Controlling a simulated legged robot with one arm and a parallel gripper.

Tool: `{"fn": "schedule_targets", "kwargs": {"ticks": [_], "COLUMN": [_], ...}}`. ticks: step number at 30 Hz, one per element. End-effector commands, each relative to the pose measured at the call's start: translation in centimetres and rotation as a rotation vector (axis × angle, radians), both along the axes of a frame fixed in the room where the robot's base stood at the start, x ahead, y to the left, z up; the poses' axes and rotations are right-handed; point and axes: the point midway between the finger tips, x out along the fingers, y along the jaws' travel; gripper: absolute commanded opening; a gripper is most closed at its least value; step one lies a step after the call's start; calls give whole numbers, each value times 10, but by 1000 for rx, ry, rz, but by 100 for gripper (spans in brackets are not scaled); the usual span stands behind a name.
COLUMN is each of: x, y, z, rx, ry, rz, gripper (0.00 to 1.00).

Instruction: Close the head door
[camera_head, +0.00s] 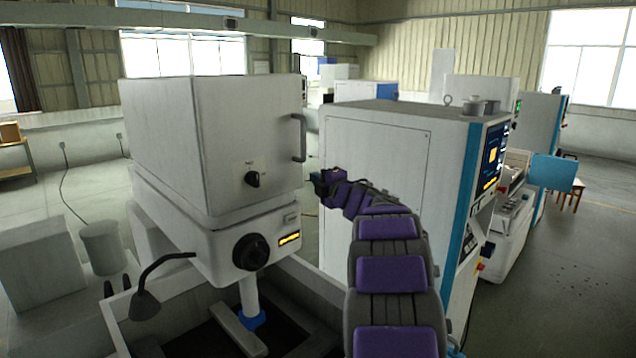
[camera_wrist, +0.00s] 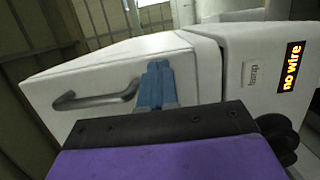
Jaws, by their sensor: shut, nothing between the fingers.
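The head door (camera_head: 225,140) is the large pale box-shaped cover on the machine head at centre left, with a vertical grey handle (camera_head: 300,138) near its right edge. The frames do not clearly show how far it stands open. In the wrist view the door (camera_wrist: 130,58) and its handle (camera_wrist: 95,98) appear tilted, with a dark seam beside the lower head housing (camera_wrist: 262,75). My gripper (camera_head: 316,182) is just right of the door, below the handle. Its blue fingers (camera_wrist: 155,82) are together and empty, to the right of the handle in the wrist view; contact with the door is unclear.
The lower head (camera_head: 240,240) carries a dark knob (camera_head: 251,252) and a lit display. A tank (camera_head: 300,283) lies below, with a black gooseneck lamp (camera_head: 146,300) at its left. A tall white cabinet (camera_head: 375,155) stands close behind my arm on the right. Open floor lies far right.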

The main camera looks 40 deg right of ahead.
Motion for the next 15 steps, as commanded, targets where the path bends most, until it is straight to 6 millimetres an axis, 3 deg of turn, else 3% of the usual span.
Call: {"fn": "schedule_targets", "kwargs": {"ticks": [9,15], "x": [-55,-87], "y": [13,6], "z": [4,3], "rx": [-10,-6], "ry": [0,-1], "rz": [-4,-3], "gripper": [0,0]}}
